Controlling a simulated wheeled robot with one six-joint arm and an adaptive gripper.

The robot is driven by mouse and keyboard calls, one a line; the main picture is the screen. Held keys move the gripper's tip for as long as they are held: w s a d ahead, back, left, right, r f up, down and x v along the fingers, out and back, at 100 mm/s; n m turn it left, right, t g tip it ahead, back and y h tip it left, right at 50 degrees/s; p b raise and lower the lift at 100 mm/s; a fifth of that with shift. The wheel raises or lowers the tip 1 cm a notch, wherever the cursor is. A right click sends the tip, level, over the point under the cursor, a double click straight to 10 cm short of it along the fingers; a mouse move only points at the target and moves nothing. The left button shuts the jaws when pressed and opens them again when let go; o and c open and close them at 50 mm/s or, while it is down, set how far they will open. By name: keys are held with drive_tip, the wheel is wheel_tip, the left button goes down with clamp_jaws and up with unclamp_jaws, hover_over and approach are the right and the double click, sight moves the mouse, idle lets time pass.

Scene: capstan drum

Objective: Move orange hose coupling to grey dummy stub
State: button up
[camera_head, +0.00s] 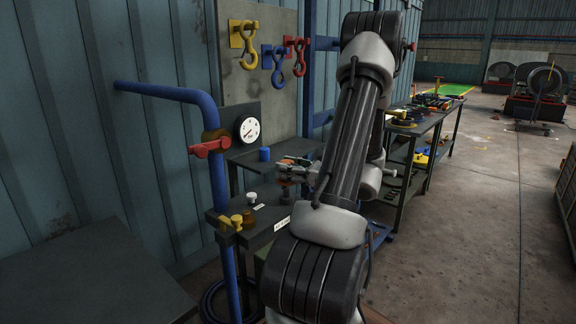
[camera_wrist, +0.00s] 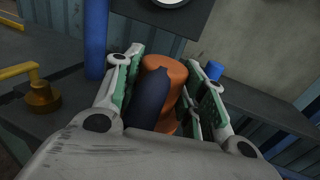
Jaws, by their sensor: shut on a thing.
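The orange hose coupling (camera_wrist: 163,68) is between the fingers of my gripper (camera_wrist: 166,75) in the wrist view, with a thick dark hose (camera_wrist: 150,98) in front of it. My gripper is shut on the coupling. In the head view my gripper (camera_head: 292,172) is above the dark bench, partly hidden by my arm, and the coupling is hard to make out. A small pale grey knob-like piece (camera_head: 252,197) stands on the bench to the lower left of the gripper. It may be the grey dummy stub, but I cannot tell for sure.
A blue vertical pipe (camera_head: 219,185) with a red valve handle (camera_head: 209,147) stands left of the bench. A brass fitting with a yellow handle (camera_wrist: 40,92) is at left. A blue cylinder (camera_head: 264,154) sits on a shelf below a gauge (camera_head: 248,130). Open floor lies right.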

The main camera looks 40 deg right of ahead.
sight(288, 190)
drive_tip(key=shift+f, duration=2.35)
drive_tip(key=shift+f, duration=0.35)
drive_tip(key=o, duration=1.3)
drive_tip(key=shift+c, duration=0.2)
